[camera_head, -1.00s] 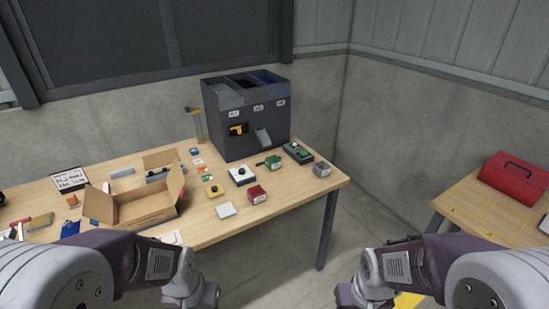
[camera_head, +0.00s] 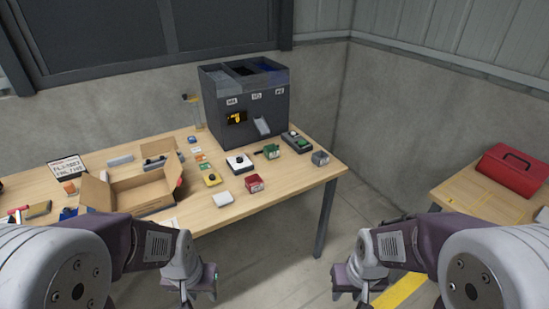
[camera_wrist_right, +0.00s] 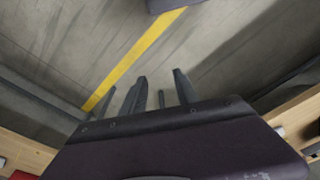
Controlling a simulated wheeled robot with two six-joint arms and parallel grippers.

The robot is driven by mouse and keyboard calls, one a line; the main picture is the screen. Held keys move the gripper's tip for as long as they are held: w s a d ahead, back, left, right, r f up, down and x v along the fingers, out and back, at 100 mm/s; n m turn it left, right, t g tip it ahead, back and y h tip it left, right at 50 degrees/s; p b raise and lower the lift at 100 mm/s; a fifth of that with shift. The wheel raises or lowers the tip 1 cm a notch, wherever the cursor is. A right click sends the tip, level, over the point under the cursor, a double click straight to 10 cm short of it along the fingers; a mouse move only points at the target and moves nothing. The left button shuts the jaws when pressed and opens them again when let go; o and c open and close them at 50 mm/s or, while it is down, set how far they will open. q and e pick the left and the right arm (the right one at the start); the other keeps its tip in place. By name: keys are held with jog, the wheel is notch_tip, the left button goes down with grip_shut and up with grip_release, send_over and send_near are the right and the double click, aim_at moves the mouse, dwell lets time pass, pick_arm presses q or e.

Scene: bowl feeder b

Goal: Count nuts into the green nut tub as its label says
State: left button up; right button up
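The small green tub (camera_head: 272,151) stands on the wooden table near its right part; its label is too small to read. The dark feeder (camera_head: 238,115) stands behind it, with three open bins on top, small labels and a grey chute (camera_head: 262,126) at its front. No nuts can be made out. My left gripper (camera_head: 201,290) hangs low in front of the table, apart from everything; its fingers are unclear. My right gripper (camera_head: 349,291) is over the floor, right of the table. In the right wrist view its fingers (camera_wrist_right: 158,92) are apart with nothing between them.
A red tub (camera_head: 254,184), a grey tub (camera_head: 320,158), a white box with a black knob (camera_head: 239,163) and a button box (camera_head: 298,142) stand nearby. An open cardboard box (camera_head: 132,191) is left. A red toolbox (camera_head: 513,170) sits on a side table. Floor between the tables is clear.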

jog(key=shift+w, duration=0.15)
grip_shut()
dwell(1.4)
